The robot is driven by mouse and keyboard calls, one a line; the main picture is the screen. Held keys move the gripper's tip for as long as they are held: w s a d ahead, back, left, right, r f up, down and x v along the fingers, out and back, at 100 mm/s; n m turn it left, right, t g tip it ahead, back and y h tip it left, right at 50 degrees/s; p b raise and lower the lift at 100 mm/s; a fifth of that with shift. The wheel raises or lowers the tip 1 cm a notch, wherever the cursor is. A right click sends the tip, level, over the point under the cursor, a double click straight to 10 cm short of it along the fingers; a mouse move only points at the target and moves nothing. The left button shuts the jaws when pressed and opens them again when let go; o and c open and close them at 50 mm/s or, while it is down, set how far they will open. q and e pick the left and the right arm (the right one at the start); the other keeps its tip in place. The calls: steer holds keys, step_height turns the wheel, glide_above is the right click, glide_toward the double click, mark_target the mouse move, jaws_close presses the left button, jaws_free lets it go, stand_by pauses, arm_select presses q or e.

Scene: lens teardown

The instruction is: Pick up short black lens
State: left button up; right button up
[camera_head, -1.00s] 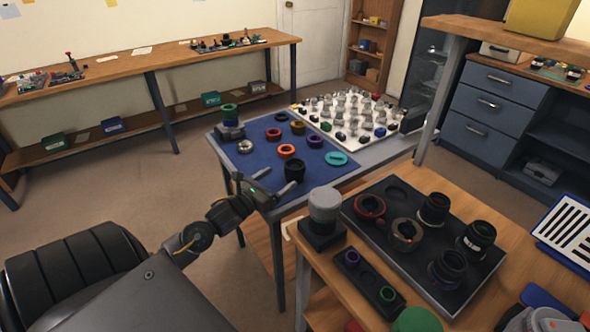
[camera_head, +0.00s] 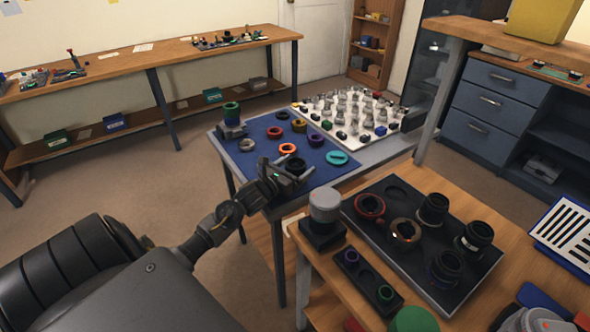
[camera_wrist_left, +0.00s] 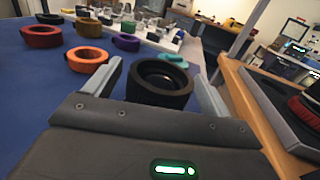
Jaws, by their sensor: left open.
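The short black lens (camera_head: 296,166) stands upright on the blue mat (camera_head: 240,162) near the mat's front edge. In the left wrist view the lens (camera_wrist_left: 158,86) is a black ring-shaped barrel, open at the top. My left gripper (camera_head: 292,172) is open at the lens, with its two fingers on either side of it. My right gripper is not in view.
An orange ring (camera_head: 288,149) and a turquoise disc (camera_head: 337,157) lie near the lens on the mat. A white board (camera_head: 312,100) with several small parts is behind. A black tray (camera_head: 385,240) with several lenses and a grey-capped cylinder (camera_head: 325,207) stand on the wooden table to the right.

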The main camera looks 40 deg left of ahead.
mark_target(295, 163)
arm_select(q)
steer(key=c, duration=1.2)
steer(key=shift+r, duration=0.15)
steer(key=shift+a+r, duration=0.1)
steer(key=shift+r, duration=0.2)
steer(key=r, duration=0.2)
steer(key=shift+s+r+b, duration=0.2)
steer(key=shift+r+b, duration=0.15)
steer(key=shift+r, duration=0.05)
steer(key=s+a+r+b, duration=0.1)
steer(key=s+a+r, duration=0.2)
steer(key=s+r, duration=0.6)
steer(key=s, duration=0.4)
steer(key=shift+a, duration=0.3)
